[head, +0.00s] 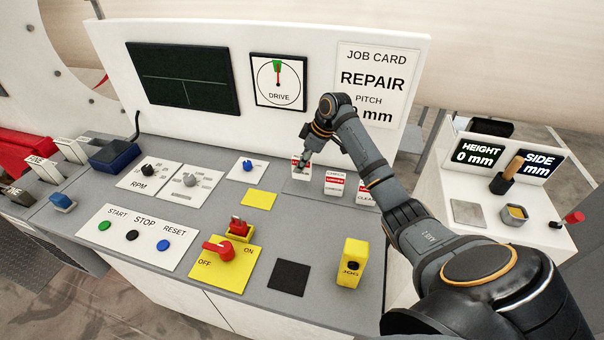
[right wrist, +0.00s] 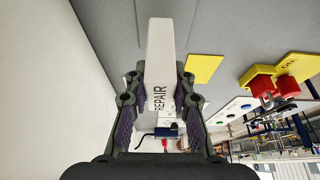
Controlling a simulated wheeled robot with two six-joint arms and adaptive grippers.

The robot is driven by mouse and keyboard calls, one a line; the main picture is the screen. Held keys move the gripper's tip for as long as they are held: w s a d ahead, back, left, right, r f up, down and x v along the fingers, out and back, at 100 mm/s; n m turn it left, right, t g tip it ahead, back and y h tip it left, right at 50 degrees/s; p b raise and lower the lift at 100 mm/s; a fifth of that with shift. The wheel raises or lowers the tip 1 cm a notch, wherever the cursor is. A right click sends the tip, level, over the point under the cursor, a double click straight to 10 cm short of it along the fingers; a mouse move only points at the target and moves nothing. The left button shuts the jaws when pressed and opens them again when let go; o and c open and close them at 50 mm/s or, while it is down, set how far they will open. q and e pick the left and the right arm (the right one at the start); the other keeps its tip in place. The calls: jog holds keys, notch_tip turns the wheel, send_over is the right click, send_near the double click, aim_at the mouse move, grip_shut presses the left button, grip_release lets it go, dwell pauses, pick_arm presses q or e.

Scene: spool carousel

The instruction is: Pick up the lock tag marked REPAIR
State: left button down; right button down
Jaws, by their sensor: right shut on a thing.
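The lock tag marked REPAIR (right wrist: 160,50) is a white block with dark lettering, between the fingers of my right gripper (right wrist: 157,85) in the right wrist view. In the head view the tag (head: 301,170) shows white with a red band at the left end of a row of tags. My right gripper (head: 304,158) is above it and shut on its upper part. I cannot tell whether its base touches the console. Two similar tags, a middle one (head: 334,188) and a right one (head: 365,196) partly hidden by my arm, stand to its right. My left gripper is not in view.
The job card (head: 375,85) on the back panel reads REPAIR. In front are a yellow pad (head: 259,199), a red OFF/ON switch (head: 222,250), a dark square (head: 289,278) and a yellow JOG box (head: 352,265). A side table (head: 478,180) stands at the right.

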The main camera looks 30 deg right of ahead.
jog(key=s+a+r+b, duration=0.2)
jog(key=s+r, duration=0.2)
jog(key=s, duration=0.2)
jog(key=s+a+r+b, duration=0.2)
jog(key=s+r+b, duration=0.1)
jog(key=s+r, duration=0.2)
jog(key=shift+s, duration=1.05)
